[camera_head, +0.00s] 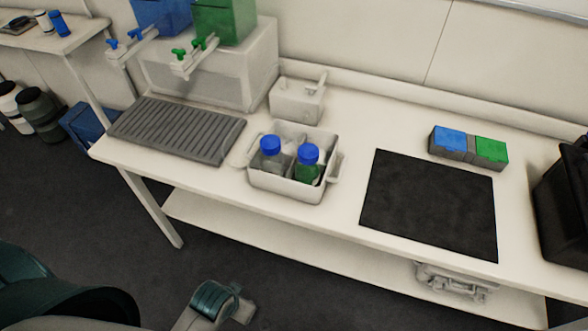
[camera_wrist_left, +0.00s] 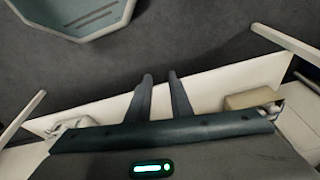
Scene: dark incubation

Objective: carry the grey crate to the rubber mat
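The grey crate (camera_head: 284,186) stands upright on the white bench, left of the rubber mat, with a handle at each end. It holds two blue-capped bottles, a clear one (camera_head: 270,158) and a green one (camera_head: 307,170). The black rubber mat (camera_head: 428,205) lies flat and bare on the bench to the right. My left gripper (camera_wrist_left: 160,77) shows in the left wrist view with a narrow gap between its fingers and nothing between them. It is away from the crate, which I cannot make out in that view. My right gripper is not in view.
A ribbed grey tray (camera_head: 178,130) lies left of the crate. A small white box (camera_head: 297,100) stands behind it. A block with blue and green tops (camera_head: 468,147) sits behind the mat. A black container (camera_head: 565,215) stands at the right. Bench space between crate and mat is clear.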

